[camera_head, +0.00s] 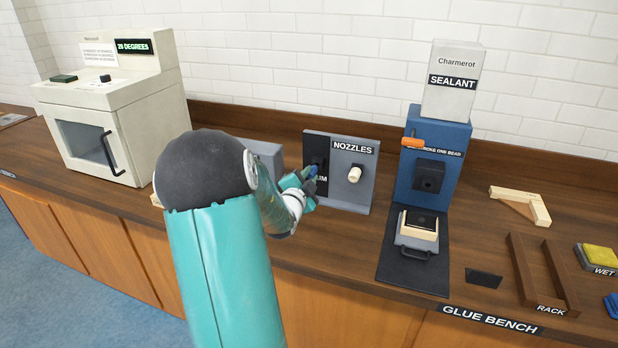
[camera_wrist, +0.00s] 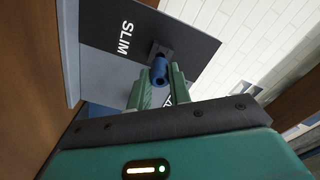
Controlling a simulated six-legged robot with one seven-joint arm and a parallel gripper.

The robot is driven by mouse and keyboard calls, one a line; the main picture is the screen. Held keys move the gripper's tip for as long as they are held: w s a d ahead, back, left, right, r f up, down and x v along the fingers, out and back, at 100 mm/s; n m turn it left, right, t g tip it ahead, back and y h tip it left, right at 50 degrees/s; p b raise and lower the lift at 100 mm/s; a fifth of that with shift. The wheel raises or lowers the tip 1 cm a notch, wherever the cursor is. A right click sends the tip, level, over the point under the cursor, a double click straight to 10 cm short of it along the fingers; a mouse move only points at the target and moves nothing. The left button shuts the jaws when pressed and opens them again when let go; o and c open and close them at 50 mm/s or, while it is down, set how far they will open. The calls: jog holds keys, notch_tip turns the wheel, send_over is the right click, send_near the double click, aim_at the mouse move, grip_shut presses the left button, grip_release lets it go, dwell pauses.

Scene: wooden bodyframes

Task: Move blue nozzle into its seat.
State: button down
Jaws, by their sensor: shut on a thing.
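The blue nozzle (camera_wrist: 160,71) is between the two green fingers of my gripper (camera_wrist: 160,88) in the wrist view. My gripper is shut on it. In the head view only a small blue bit of the nozzle (camera_head: 311,169) shows beside my gripper (camera_head: 306,184), at the left part of the nozzles board (camera_head: 350,193). In the wrist view a dark peg (camera_wrist: 160,50) on the black SLIM panel (camera_wrist: 105,22) is right behind the nozzle. I cannot tell whether they touch. The blue sealant dispenser (camera_head: 404,185) has a black block (camera_head: 429,175) on its front.
A white nozzle (camera_head: 354,173) sits on the board's right half. A white machine with a door (camera_head: 120,110) stands at the left. A clamp tray (camera_head: 417,230), wooden bracket (camera_head: 522,204), rack (camera_head: 557,270) and yellow sponge (camera_head: 600,254) lie to the right. My arm hides part of the bench.

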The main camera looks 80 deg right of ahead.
jog(key=shift+s+d, duration=0.1)
jog(key=shift+d, duration=1.2)
jog(key=c, duration=1.2)
grip_release()
jog(key=w+a, duration=0.1)
jog(key=a, duration=1.2)
jog(key=shift+w+a, duration=0.15)
jog(key=shift+a, duration=0.2)
